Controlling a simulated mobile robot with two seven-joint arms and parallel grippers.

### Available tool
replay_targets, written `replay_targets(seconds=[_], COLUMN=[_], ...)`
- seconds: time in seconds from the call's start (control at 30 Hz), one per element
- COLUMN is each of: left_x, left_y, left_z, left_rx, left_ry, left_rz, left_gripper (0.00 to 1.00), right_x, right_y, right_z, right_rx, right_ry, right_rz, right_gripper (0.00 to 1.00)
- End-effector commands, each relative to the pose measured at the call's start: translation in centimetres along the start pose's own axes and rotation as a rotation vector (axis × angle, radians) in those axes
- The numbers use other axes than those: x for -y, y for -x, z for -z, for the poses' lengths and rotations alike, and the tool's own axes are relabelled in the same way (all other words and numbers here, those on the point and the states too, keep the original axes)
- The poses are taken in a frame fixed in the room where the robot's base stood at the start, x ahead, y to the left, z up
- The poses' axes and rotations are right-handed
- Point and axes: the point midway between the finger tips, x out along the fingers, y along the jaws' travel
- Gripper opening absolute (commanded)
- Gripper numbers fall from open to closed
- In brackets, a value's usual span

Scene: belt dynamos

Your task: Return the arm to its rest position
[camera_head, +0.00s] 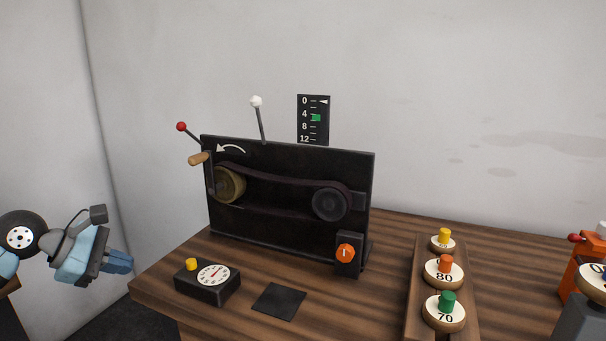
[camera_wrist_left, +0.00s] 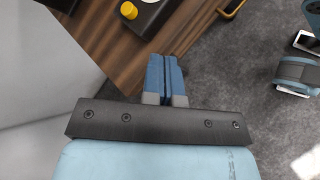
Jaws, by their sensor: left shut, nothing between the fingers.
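My left gripper (camera_head: 119,262) is at the left of the head view, to the left of the wooden table (camera_head: 235,254) and apart from it. Its blue fingers are shut with nothing between them. In the left wrist view the shut fingers (camera_wrist_left: 166,76) point toward the table's corner, with the floor showing beside them. My right gripper does not show in either view.
A black belt machine (camera_head: 285,230) with pulleys, levers and a crank stands on the table. A dial box (camera_head: 207,283) and a black pad (camera_head: 279,301) lie before it. A rack (camera_head: 414,290) holds knobbed discs. An orange device (camera_head: 585,265) is at the right edge.

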Motion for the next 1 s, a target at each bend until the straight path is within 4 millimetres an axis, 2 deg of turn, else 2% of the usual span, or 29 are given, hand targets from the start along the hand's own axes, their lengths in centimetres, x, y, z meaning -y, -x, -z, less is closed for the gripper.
replay_targets(seconds=[0.03,0.1,0.27,0.37,0.43,0.57,0.67,0.7,0.77,0.8,0.9,1.0], left_x=[1.6,3.4,7.5,10.0,11.6,14.5,17.6,19.2,21.7,23.5,28.0,32.3], left_y=[-1.8,-3.6,-6.8,-8.3,-9.1,-10.5,-12.1,-12.8,-13.9,-14.6,-16.1,-17.3], left_z=[-0.8,-2.2,-5.5,-7.0,-7.5,-6.0,-3.2,-1.9,-0.3,0.7,2.4,3.3], left_rx=[0.086,0.214,0.53,0.752,0.914,1.172,1.313,1.351,1.388,-1.345,-1.087,-0.884], left_ry=[0.065,0.174,0.517,0.837,1.124,1.737,2.238,2.434,2.706,-2.756,-2.512,-2.301], left_rz=[0.02,0.041,0.104,0.153,0.189,0.245,0.266,0.265,0.26,-0.24,-0.166,-0.107], left_gripper=[0.0,0.0,0.0,0.0,0.0,0.0,0.0,0.0,0.0,0.0,0.0,0.0], right_x=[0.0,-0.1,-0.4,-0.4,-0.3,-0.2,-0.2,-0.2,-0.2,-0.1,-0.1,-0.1], right_y=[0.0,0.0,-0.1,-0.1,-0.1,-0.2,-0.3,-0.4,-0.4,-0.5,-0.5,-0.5], right_z=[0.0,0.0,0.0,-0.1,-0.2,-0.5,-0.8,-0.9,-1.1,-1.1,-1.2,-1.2], right_rx=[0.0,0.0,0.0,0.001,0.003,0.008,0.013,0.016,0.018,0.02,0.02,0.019], right_ry=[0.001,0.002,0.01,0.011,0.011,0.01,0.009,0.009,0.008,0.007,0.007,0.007], right_rz=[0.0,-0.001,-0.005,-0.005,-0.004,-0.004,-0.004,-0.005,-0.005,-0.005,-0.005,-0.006], right_gripper=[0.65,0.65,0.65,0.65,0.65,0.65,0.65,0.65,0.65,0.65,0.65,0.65])
